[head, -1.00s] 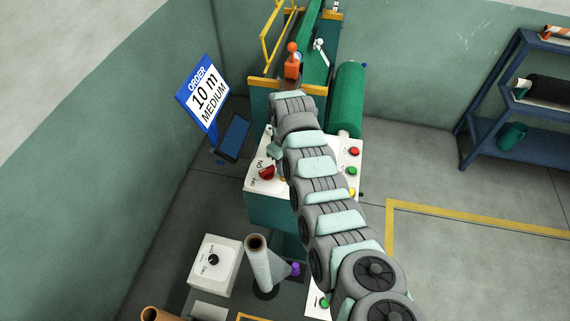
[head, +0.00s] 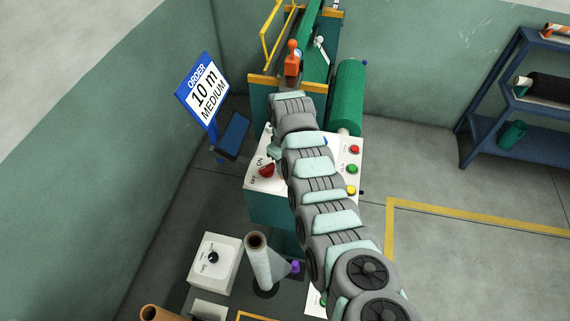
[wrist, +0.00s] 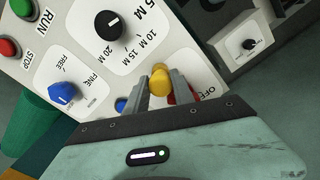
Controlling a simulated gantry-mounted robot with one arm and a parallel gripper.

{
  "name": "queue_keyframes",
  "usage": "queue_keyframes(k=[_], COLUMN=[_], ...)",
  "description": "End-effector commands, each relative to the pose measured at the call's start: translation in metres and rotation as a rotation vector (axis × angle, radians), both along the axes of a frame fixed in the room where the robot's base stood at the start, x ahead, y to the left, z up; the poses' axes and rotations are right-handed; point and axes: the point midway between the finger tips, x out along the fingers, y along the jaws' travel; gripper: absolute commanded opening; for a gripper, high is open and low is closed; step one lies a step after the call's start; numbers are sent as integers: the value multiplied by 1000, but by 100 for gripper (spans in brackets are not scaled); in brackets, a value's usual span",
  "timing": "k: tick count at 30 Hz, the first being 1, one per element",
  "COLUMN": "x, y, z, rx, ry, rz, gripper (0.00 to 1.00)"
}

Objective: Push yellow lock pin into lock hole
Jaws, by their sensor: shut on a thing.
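In the wrist view my gripper (wrist: 161,77) has its two grey fingers closed on the yellow lock pin (wrist: 160,84). The pin's rounded yellow end shows between the fingertips, over the white control panel (wrist: 78,45). I cannot make out the lock hole, nor tell whether the pin touches the panel. In the head view my arm covers the pin and most of the gripper, above the machine's panel (head: 257,181).
A red switch (head: 267,171) marked ON and OFF is close to the gripper. A black length knob (wrist: 114,25) and a blue knob (wrist: 63,93) stand on the panel. A green roll (head: 349,95) lies behind. A cardboard-cored roll (head: 260,265) stands in front.

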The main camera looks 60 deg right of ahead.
Motion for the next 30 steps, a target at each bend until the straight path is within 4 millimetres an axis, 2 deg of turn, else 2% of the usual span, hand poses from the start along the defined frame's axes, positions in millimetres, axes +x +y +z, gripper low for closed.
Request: queue_keyframes(k=[4, 5, 13, 23, 30], x=[0, 0, 0, 0, 2], y=[0, 1, 0, 0, -1], z=[-2, -2, -1, 0, 23], rx=[0, 0, 0, -1, -4], ry=[-1, -1, -1, -1, -4], rz=[1, 1, 1, 1, 1], gripper=[0, 31, 53, 55, 55])
